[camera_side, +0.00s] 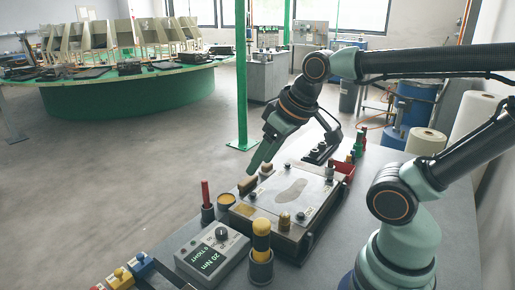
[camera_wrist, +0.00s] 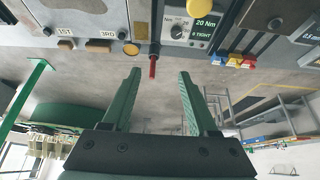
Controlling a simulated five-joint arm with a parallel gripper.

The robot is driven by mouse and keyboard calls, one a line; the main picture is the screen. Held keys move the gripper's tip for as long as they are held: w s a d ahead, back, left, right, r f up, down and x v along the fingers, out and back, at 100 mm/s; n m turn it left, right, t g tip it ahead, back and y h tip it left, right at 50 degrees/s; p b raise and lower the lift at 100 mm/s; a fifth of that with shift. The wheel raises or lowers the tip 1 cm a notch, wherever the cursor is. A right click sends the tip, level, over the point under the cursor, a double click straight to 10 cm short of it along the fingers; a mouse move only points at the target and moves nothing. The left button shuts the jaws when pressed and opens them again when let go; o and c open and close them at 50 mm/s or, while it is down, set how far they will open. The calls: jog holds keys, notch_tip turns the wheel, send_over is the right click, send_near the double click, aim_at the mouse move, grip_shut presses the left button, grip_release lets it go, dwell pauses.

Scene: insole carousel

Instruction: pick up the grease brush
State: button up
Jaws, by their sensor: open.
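A fixture plate with an insole shape (camera_side: 291,190) lies on the grey bench. A torque box (camera_side: 211,254) sits at the front, beside a yellow-topped tool (camera_side: 261,237) in a dark cup. Yellow and blue blocks (camera_side: 123,276) line the front left. A green post (camera_side: 241,80) stands behind.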

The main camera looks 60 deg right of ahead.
jog(key=n, duration=0.1)
jog(key=n+g, duration=0.5)
jog(key=n, duration=2)
send_over(207, 208)
jog(key=f, duration=0.5)
jog(key=shift+w+d+f, duration=0.15)
jog(key=shift+d+f, duration=0.1)
jog(key=shift+d, duration=0.05)
jog(key=shift+w+f+n+g, duration=0.15)
jog(key=shift+f+n+g, duration=0.15)
jog(key=shift+f+n, duration=0.25)
notch_tip(207, 208, down, 11)
jog(key=shift+f, duration=0.2)
grip_shut()
